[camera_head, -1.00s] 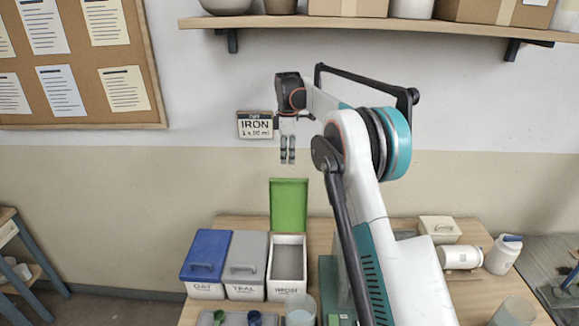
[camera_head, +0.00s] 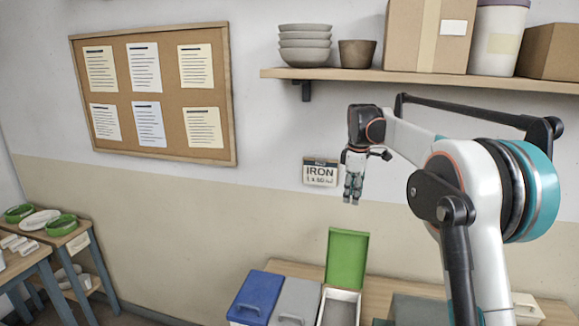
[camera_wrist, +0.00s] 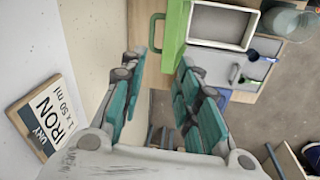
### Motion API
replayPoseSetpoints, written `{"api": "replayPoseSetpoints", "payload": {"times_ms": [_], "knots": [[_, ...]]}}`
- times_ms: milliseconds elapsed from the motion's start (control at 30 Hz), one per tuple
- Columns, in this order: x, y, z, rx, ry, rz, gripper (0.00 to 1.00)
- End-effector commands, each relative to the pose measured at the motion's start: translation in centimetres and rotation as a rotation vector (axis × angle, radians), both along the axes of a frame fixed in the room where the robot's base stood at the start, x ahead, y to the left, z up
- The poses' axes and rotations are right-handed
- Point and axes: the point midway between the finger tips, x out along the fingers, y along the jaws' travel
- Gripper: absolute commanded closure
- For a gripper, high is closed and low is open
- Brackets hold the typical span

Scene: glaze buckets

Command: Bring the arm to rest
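My arm is raised, and my gripper (camera_head: 352,200) hangs pointing down in front of the wall, above the buckets and clear of them. In the wrist view my gripper's fingers (camera_wrist: 161,60) stand apart with nothing between them. The bucket with the raised green lid (camera_head: 347,258) has its white, open box (camera_head: 340,308) partly cut off by the picture's lower edge. In the wrist view this open box (camera_wrist: 222,24) looks empty.
An IRON sign (camera_head: 320,173) hangs on the wall close to my gripper. A blue-lidded bucket (camera_head: 255,298) and a grey-lidded one (camera_head: 296,302) stand left of the open one. A shelf (camera_head: 430,80) with bowls and boxes is above. A side table (camera_head: 55,240) stands at far left.

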Motion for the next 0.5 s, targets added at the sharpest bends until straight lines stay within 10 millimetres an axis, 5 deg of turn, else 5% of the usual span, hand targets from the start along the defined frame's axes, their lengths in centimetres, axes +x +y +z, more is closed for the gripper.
{"api": "replayPoseSetpoints", "payload": {"times_ms": [500], "knots": [[-14.3, 1.9, 3.3, 0.083, -0.166, -0.359, 0.70]]}}
